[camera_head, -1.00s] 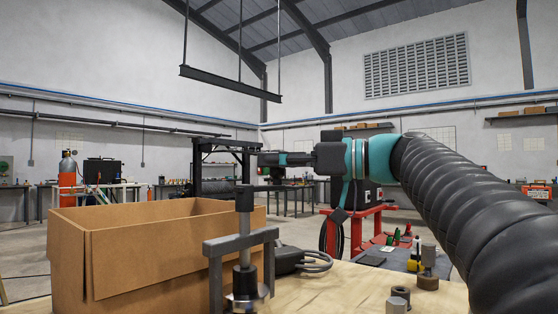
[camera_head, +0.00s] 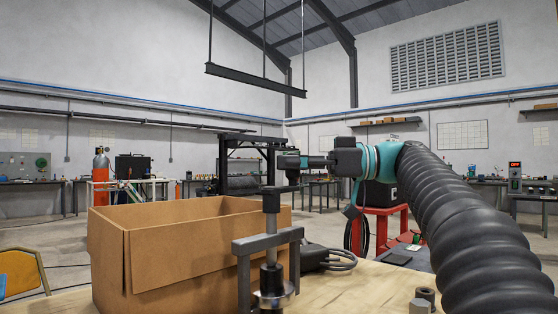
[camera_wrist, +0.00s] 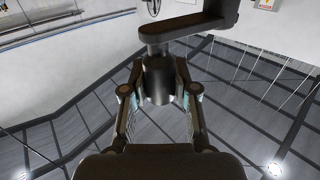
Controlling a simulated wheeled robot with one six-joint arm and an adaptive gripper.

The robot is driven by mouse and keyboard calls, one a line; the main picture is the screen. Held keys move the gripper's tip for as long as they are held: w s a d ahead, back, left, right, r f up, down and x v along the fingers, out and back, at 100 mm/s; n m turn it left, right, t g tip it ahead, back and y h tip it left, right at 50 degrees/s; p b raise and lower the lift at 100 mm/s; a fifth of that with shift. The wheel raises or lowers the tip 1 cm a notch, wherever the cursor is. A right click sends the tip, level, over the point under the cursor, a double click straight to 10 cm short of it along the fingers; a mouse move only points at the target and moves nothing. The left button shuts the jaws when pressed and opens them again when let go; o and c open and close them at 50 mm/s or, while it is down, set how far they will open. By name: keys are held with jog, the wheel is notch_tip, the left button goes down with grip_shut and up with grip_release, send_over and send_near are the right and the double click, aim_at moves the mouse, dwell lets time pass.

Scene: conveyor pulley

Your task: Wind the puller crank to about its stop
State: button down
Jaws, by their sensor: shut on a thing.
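The puller (camera_head: 268,242) stands upright on the wooden bench, a dark grey crossbar and legs around a central screw. My gripper (camera_head: 288,162) reaches in from the right over the screw top. In the wrist view its fingers are shut on the crank handle. The puller's foot is cut off by the lower edge of the head view.
An open cardboard box (camera_head: 190,250) stands close left of the puller. A dark tool with a cable (camera_head: 328,258) lies behind the puller. Small metal cylinders (camera_head: 424,299) stand at the front right. Bare wooden bench (camera_head: 365,285) lies between them.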

jog(key=c, duration=0.9)
grip_release()
jog(key=shift+s, duration=0.1)
jog(key=shift+o, duration=0.2)
jog(key=shift+d, duration=0.15)
jog(key=s+d, duration=0.1)
jog(key=d, duration=1)
jog(key=shift+s+d, duration=0.3)
jog(key=shift+d, duration=0.1)
